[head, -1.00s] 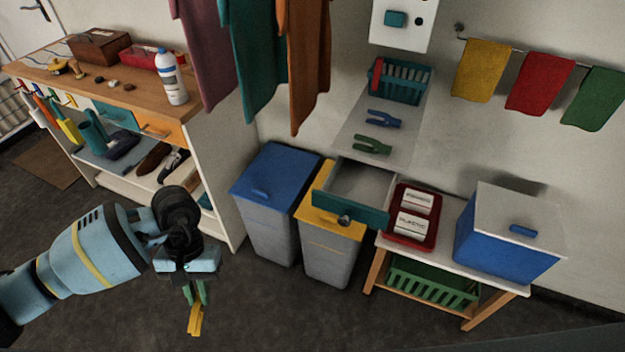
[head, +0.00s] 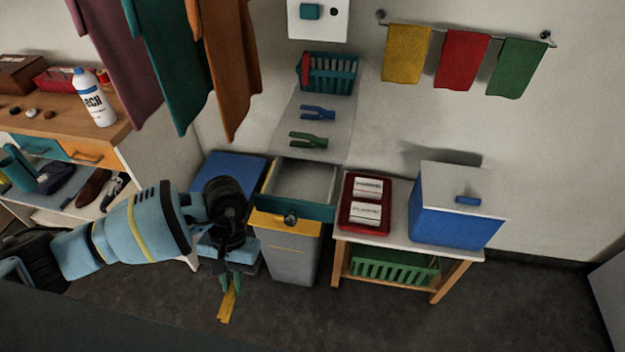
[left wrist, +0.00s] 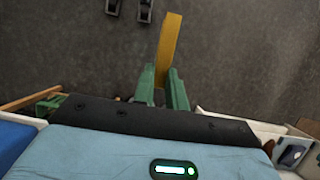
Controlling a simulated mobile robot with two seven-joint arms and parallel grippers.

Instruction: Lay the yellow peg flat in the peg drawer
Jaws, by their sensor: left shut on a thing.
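The yellow peg (head: 227,304) hangs below my left gripper (head: 231,282) in the head view, tilted and well above the floor. The gripper's green fingers are shut on it. In the left wrist view the yellow peg (left wrist: 168,48) sticks out from between the green fingertips (left wrist: 161,86). An open drawer with a teal front (head: 310,208) and a grey inside (head: 305,180) is pulled out at the wall. It looks empty. The gripper is left of the drawer and lower in the picture. My right gripper is out of view.
Blue (head: 225,172) and yellow-lidded (head: 285,245) bins stand beneath and left of the drawer. A bench right of it holds a red tray (head: 347,222) and a blue box (head: 455,215). Hanging cloths (head: 225,80) are above left. Blue (head: 317,113) and green (head: 308,140) clips lie on the shelf above.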

